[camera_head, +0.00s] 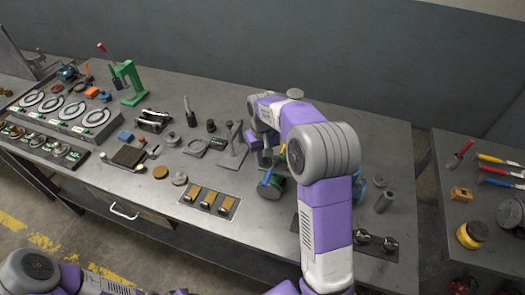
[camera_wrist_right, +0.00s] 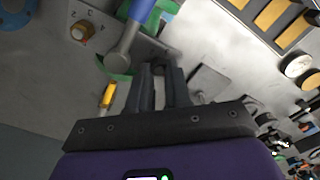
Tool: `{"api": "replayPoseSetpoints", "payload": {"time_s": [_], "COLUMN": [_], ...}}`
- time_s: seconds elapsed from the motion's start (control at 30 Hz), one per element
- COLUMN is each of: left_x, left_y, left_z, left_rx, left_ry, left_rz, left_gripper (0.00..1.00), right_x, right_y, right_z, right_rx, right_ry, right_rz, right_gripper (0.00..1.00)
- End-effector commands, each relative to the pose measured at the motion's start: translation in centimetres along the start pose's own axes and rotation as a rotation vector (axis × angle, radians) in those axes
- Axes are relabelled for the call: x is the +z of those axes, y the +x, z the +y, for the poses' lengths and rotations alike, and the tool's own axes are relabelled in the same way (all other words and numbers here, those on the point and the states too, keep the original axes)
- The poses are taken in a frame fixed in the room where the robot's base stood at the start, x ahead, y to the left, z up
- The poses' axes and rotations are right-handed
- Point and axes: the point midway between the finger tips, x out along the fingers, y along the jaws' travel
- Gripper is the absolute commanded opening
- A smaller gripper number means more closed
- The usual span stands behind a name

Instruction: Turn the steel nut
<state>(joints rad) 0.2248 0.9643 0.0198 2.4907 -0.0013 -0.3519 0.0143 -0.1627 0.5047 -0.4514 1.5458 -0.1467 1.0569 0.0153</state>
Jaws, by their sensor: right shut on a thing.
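My right gripper (camera_head: 264,158) reaches down to the workbench right of its middle, partly hidden by my own arm. In the right wrist view my right gripper (camera_wrist_right: 161,72) has its two dark fingers close together, with a small dark piece between the tips. This seems to be the steel nut (camera_wrist_right: 159,69), mostly hidden by the fingers, so its shape and turn are unclear. In the head view the nut cannot be made out. My left gripper is out of view; only part of my left arm shows at the lower left.
A blue-handled tool (camera_wrist_right: 131,35) lies close beside the fingers. A tray with brass blocks (camera_head: 209,202) lies left of my arm. A green press (camera_head: 130,84) stands at the back left. A side table (camera_head: 475,215) is at right.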

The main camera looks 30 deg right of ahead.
Motion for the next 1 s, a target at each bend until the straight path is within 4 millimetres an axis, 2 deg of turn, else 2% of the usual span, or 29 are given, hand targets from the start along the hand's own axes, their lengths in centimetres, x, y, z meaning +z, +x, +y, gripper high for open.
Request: {"api": "replayPoseSetpoints", "payload": {"time_s": [0.4, 0.97, 1.0], "left_x": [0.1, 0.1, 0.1], "left_y": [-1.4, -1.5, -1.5], "left_z": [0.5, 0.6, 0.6], "left_rx": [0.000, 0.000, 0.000], "left_ry": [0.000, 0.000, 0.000], "left_rz": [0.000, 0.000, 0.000], "left_gripper": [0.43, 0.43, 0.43], "right_x": [0.1, 0.1, 0.1], "right_y": [0.0, 0.1, 0.1], "right_z": [0.1, 0.1, 0.1], "right_rx": [0.000, 0.001, 0.001], "right_ry": [0.190, 0.215, 0.215], "right_rz": [-0.003, -0.003, -0.003], "right_gripper": [0.00, 0.00, 0.24]}}
